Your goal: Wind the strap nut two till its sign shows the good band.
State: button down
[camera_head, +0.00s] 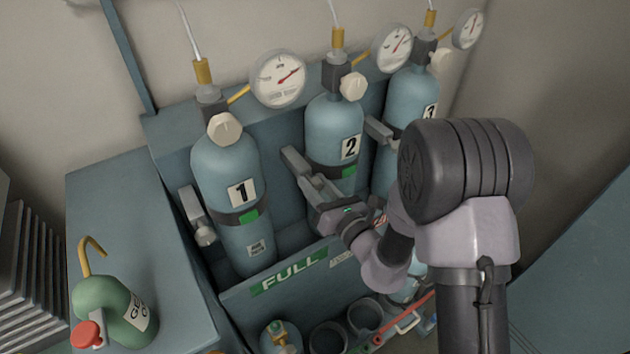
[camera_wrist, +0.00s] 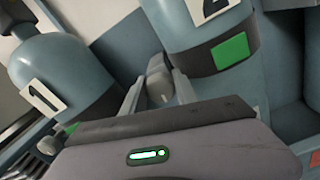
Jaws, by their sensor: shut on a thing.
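Cylinder 2 (camera_head: 333,125) stands upright in the middle of the rack, held by a dark strap (camera_head: 325,172). The strap's sign shows green (camera_head: 348,172), and its green patch is large in the wrist view (camera_wrist: 230,50). Strap nut two (camera_wrist: 157,84) is a grey piece on the bracket left of the cylinder. My gripper (camera_head: 309,180) is at that bracket. In the wrist view my gripper (camera_wrist: 157,97) has its fingers on either side of the nut, shut on it. In the head view the fingers mostly hide the nut.
Cylinder 1 (camera_head: 225,165) stands to the left with its own strap nut (camera_head: 203,233) and green sign. Cylinder 3 (camera_head: 408,100) stands to the right, partly behind my arm. The FULL rail (camera_head: 290,275) crosses in front. A green bottle (camera_head: 103,305) stands at lower left.

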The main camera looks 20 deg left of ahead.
jog(key=c, duration=1.2)
grip_release()
jog(key=shift+c, duration=0.2)
jog(key=shift+d, duration=0.1)
jog(key=p+v, duration=0.6)
jog(key=v, duration=1.1)
jog(key=shift+p, duration=0.35)
jog(key=shift+s+d, duration=0.1)
jog(key=shift+d, duration=0.05)
